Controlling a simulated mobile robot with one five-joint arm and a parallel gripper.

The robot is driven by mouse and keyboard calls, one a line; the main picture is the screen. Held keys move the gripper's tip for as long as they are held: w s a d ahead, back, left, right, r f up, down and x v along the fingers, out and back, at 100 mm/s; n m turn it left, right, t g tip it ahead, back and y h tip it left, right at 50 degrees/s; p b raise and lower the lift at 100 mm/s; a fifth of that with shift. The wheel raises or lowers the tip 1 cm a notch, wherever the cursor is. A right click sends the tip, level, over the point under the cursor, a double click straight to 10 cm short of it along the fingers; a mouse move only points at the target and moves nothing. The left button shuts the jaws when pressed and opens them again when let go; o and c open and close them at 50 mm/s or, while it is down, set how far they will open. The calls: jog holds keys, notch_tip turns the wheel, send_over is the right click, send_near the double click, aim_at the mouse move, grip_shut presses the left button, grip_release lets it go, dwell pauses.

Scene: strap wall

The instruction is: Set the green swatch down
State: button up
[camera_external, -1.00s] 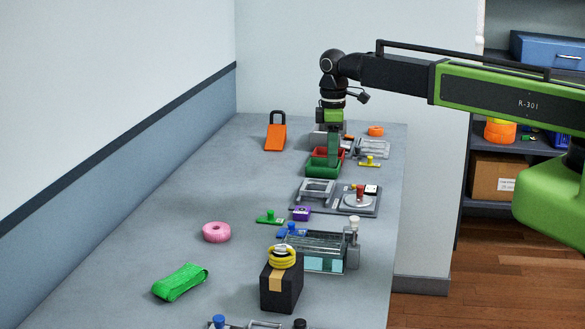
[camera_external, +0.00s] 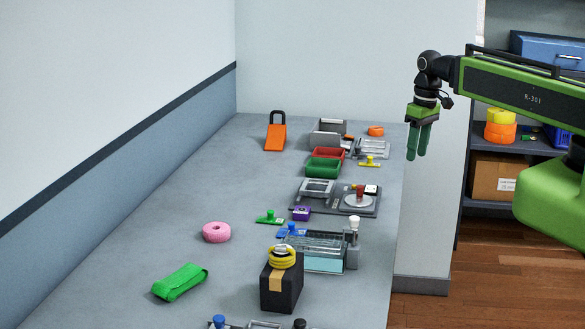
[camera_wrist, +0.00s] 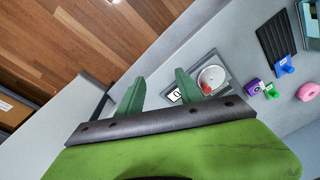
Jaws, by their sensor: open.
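My gripper (camera_external: 417,155) hangs in the air just past the right edge of the grey counter, fingers pointing down. In the wrist view its two green fingers (camera_wrist: 158,76) are apart with nothing between them. I cannot make out a green swatch for certain in either view. A green tray (camera_external: 323,168) stands on the counter in front of a red tray (camera_external: 327,153), left of my gripper; what lies inside them is too small to tell. Other green things are a small green-knobbed piece (camera_external: 269,217) mid-counter and a green rolled bundle (camera_external: 180,282) at the near left.
A grey platform with a round dish (camera_external: 359,202) also shows in the wrist view (camera_wrist: 211,78). A glass-sided rack (camera_external: 317,252) and a black box with a yellow coil (camera_external: 281,287) stand nearer. A pink ring (camera_external: 216,232) lies left. The counter's left side is largely clear.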

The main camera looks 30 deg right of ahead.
jog(key=w+a+f+n+t+y+b, duration=0.1)
jog(key=w+a+f+n+y+b, duration=0.1)
jog(key=a+b, duration=0.4)
jog(key=w+a+f+n+t+y+b, duration=0.2)
jog(key=w+a+n+y+b, duration=0.2)
jog(key=a+b, duration=0.3)
jog(key=w+a+f+n+t+y+b, duration=0.2)
jog(key=w+a+n+y+b, duration=0.2)
jog(key=a, duration=1)
jog(key=shift+w+y+b, duration=0.45)
jog(key=shift+y+b, duration=0.15)
jog(key=shift+b, duration=0.9)
jog(key=b, duration=0.5)
send_near(276, 219)
jog(key=shift+w+a+r+n+y, duration=0.3)
jog(key=shift+w+a+r+y, duration=0.1)
jog(key=shift+w+a+r, duration=0.35)
jog(key=shift+s+a+g, duration=0.2)
jog(key=shift+a+g, duration=0.05)
jog(key=shift+g, duration=0.15)
jog(key=b+x, duration=0.2)
jog(key=x, duration=0.5)
jog(key=shift+w+a+f+b, duration=0.2)
jog(key=shift+b, duration=0.2)
jog(key=shift+d, duration=0.1)
grip_shut()
jog(key=shift+r, duration=0.1)
